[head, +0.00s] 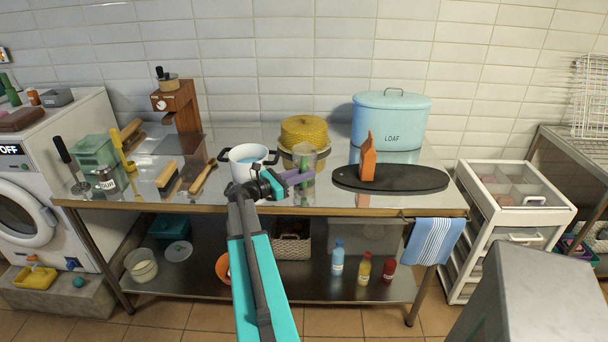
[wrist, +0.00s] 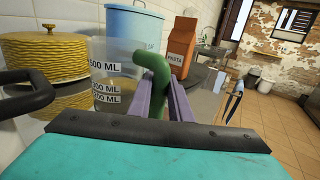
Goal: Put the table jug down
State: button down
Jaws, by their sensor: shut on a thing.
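The table jug is a clear measuring jug (head: 309,158) with a green handle, near the front middle of the steel table (head: 330,199). In the wrist view the jug (wrist: 112,72) shows its ML marks, and its handle (wrist: 154,68) rises between my fingers. My gripper (head: 300,178) has purple fingers and is shut on the jug's handle; it also shows in the wrist view (wrist: 167,98). The jug looks upright. Its base is partly hidden, and I cannot tell whether it touches the table top.
A white pot (head: 243,170) stands close left of the jug. Right are a dark oval board (head: 415,179) bearing an orange pasta packet (head: 368,162), and a blue loaf bin (head: 392,125). Brushes lie at left.

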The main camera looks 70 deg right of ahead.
jog(key=shift+f, duration=0.25)
jog(key=shift+f, duration=0.1)
jog(key=c, duration=1.6)
grip_release()
jog(key=b+v, duration=0.2)
jog(key=v, duration=1)
jog(key=shift+s, duration=0.1)
